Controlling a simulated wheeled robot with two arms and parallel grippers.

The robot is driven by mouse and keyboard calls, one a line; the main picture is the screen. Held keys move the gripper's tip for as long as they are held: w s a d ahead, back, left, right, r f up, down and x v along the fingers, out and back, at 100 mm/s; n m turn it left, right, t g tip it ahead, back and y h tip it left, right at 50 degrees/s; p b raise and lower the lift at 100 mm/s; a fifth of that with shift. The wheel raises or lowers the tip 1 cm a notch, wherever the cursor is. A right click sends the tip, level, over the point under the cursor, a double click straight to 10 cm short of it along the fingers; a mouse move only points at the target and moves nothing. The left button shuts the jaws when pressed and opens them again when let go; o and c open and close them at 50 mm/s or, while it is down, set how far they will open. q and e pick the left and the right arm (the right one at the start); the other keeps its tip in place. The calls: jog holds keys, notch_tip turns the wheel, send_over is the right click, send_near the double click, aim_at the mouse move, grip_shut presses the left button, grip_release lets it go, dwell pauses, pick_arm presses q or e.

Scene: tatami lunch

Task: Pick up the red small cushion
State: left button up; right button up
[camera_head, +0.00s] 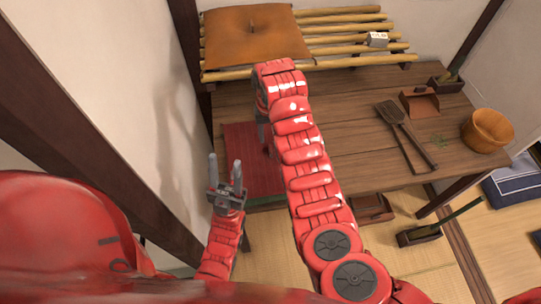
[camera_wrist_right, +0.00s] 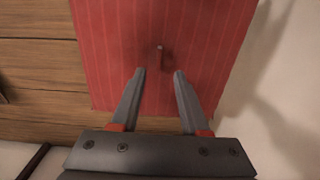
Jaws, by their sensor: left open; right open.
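The red small cushion (camera_head: 240,150), square with thin stripes, lies flat at the left end of the wooden table, partly behind my right arm. In the right wrist view the cushion (camera_wrist_right: 115,45) fills the upper middle, with a small dark tuft or loop near its centre. My right gripper (camera_wrist_right: 159,73) is open and empty, its fingers over the cushion on either side of the tuft's line; I cannot tell whether they touch it. In the head view it is mostly hidden by its own arm. My left gripper (camera_head: 225,165) is open and empty, fingers up, left of the cushion's near edge.
A brown cushion (camera_head: 250,38) lies on a bamboo rack (camera_head: 345,50) behind the table (camera_head: 345,140). A grey-brown tool (camera_head: 405,135), a dustpan (camera_head: 420,103) and a wooden bucket (camera_head: 487,131) stand to the right. A wall borders the left side.

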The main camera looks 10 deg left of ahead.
aim_at(270, 149)
jog(key=shift+f, duration=1)
notch_tip(270, 149, down, 3)
jog(key=shift+d+f+p, duration=0.1)
jog(key=shift+p, duration=0.95)
jog(key=shift+f, duration=0.8)
grip_shut()
